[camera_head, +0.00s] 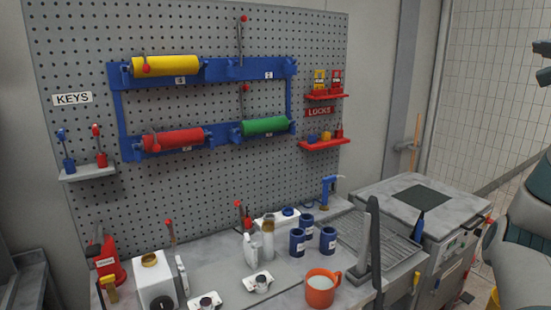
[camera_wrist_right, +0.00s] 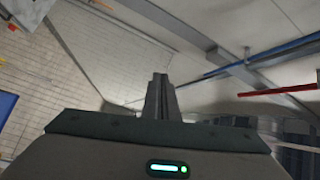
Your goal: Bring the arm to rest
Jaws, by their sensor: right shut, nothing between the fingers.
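My right gripper shows in the wrist view (camera_wrist_right: 160,80). Its two dark fingers are together, with nothing between them, and point up toward the ceiling. Its grey housing with a lit green strip fills the bottom of that view. In the head view, a grey part of my right arm (camera_head: 518,240) with dark panels stands at the right edge, to the right of the bench and cut off by the frame. My left gripper is in neither view.
The bench (camera_head: 215,270) holds an orange mug (camera_head: 320,288), several blue cups and white containers. A pegboard (camera_head: 210,190) behind carries yellow, red and green rollers on a blue frame. A grey cabinet (camera_head: 450,225) stands close to my right arm. The wrist view shows open air, wall and ceiling beams.

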